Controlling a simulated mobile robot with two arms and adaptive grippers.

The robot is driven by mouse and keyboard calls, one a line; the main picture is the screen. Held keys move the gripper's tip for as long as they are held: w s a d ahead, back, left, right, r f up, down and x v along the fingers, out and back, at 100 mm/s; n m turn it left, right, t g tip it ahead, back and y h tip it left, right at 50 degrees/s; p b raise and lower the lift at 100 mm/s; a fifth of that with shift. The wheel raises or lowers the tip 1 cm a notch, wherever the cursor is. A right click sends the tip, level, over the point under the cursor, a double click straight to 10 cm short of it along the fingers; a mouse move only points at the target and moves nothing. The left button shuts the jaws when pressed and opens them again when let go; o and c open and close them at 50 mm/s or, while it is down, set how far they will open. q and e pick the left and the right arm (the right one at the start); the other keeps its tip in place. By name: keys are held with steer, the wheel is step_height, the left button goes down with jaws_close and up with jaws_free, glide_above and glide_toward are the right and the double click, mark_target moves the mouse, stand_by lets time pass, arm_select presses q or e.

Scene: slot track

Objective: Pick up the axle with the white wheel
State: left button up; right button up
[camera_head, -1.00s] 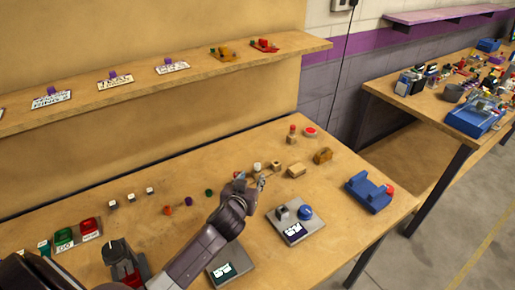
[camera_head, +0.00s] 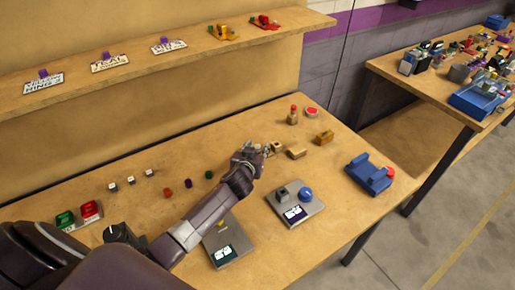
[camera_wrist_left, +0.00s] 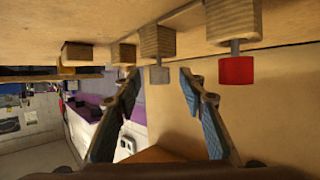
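The axle with the white wheel (camera_wrist_left: 159,75), greyish in the shade, sits in a wooden block (camera_wrist_left: 156,41) in the left wrist view. My left gripper (camera_wrist_left: 159,82) is open, with one finger on each side of the wheel and visible gaps to both. In the head view my left gripper (camera_head: 267,149) is over the table by the wooden blocks and hides the white wheel there. A red wheel on an axle (camera_wrist_left: 236,70) stands in another block to the right; it also shows in the head view (camera_head: 293,108). My right gripper is not in view.
Small wooden blocks (camera_head: 296,153) lie just right of the gripper. A blue fixture (camera_head: 368,175) and a grey plate with a blue knob (camera_head: 296,206) are nearer the front right. A shelf (camera_head: 130,88) runs along the back.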

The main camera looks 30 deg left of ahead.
arm_select(q)
steer(key=shift+w+a+f, duration=0.1)
steer(key=shift+w+f, duration=0.1)
steer(key=shift+w, duration=0.2)
steer(key=shift+c, duration=0.2)
jaws_close()
